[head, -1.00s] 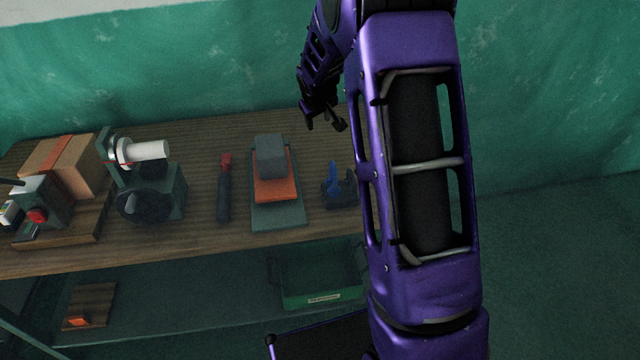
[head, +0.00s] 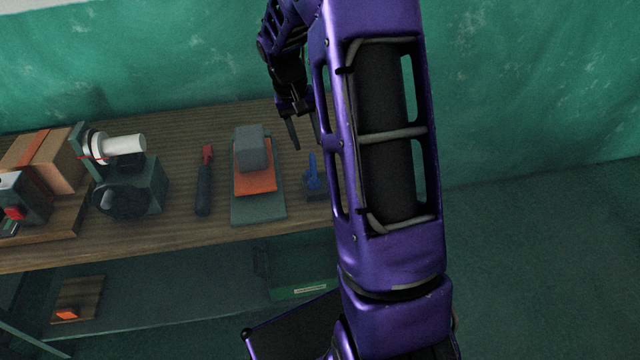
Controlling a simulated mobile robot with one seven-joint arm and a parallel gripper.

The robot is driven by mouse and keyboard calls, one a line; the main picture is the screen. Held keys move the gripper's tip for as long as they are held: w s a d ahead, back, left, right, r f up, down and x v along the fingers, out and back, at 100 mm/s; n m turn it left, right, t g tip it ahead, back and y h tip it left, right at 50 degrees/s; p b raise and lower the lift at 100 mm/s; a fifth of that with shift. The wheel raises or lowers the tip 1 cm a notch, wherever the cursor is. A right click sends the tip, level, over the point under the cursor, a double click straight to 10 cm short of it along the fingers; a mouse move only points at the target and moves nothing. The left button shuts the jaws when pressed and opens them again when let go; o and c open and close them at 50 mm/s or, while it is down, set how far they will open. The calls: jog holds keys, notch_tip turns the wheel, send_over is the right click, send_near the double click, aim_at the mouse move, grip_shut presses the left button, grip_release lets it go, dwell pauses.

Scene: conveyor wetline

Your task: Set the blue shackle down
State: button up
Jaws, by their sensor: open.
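The blue shackle (head: 312,177) stands upright at the right part of the wooden bench (head: 120,235), at a dark block or holder. My arm hides the right side of that spot, so I cannot tell exactly how the shackle is seated. My gripper (head: 304,140) is open, its fingers pointing down, just above and behind the shackle in the picture. It looks empty and apart from the shackle.
Left of the shackle are a green board with an orange pad (head: 256,181) and grey block (head: 250,147), a red-tipped dark tool (head: 204,185), and a machine with a white roller (head: 123,144). A green bin (head: 295,276) sits below. My arm covers the bench's right end.

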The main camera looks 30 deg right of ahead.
aim_at(311, 154)
jog(key=f, duration=0.4)
jog(key=shift+s+d+f, duration=0.1)
jog(key=shift+d, duration=0.3)
jog(key=f, duration=0.3)
jog(key=d+f+b, duration=0.1)
jog(key=f, duration=0.1)
jog(key=shift+s, duration=0.35)
grip_shut()
dwell(0.6)
